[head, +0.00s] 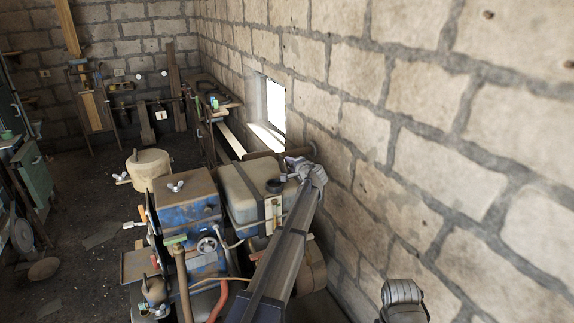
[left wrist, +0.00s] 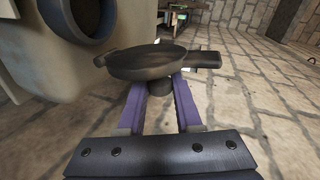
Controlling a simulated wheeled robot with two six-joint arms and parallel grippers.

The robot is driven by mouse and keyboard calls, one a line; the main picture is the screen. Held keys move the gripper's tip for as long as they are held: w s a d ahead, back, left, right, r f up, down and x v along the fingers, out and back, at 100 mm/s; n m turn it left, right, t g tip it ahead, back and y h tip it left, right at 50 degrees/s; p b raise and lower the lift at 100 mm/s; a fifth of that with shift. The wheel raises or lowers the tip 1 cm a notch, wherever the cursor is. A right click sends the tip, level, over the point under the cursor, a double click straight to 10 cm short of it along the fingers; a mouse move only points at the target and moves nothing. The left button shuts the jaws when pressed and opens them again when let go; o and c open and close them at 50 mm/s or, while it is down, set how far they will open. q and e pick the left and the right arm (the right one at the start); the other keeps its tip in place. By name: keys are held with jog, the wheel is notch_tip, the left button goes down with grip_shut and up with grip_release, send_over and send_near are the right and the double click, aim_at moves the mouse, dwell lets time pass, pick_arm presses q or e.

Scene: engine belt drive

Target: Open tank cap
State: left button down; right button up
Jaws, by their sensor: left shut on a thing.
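The beige tank (head: 245,200) sits beside the blue engine (head: 190,212). Its round dark filler neck (head: 275,186) is uncovered on the side toward my left gripper (head: 299,166). In the left wrist view, the neck's dark opening (left wrist: 82,14) shows at the upper left. The dark round tank cap (left wrist: 145,64), with a short bar sticking out to the right, is apart from the neck. The purple fingers of my left gripper (left wrist: 160,95) are shut on the cap's narrow knob. My right gripper is not in view.
A stone block wall (head: 420,130) stands close on the right of my left arm. A bright window (head: 274,105) is set in it. A pale drum (head: 148,168) stands left behind the engine. Open floor (head: 80,220) lies to the left.

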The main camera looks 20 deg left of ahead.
pick_arm(q)
jog(key=shift+w+d+f+m+g, duration=0.25)
jog(key=shift+d+m+g, duration=0.1)
jog(key=shift+m, duration=0.15)
dwell(0.3)
jog(key=c, duration=0.6)
grip_release()
jog(key=p+v, duration=0.2)
jog(key=v, duration=0.5)
jog(key=shift+s+d, duration=0.2)
jog(key=shift+d, duration=0.1)
jog(key=shift+r, duration=0.1)
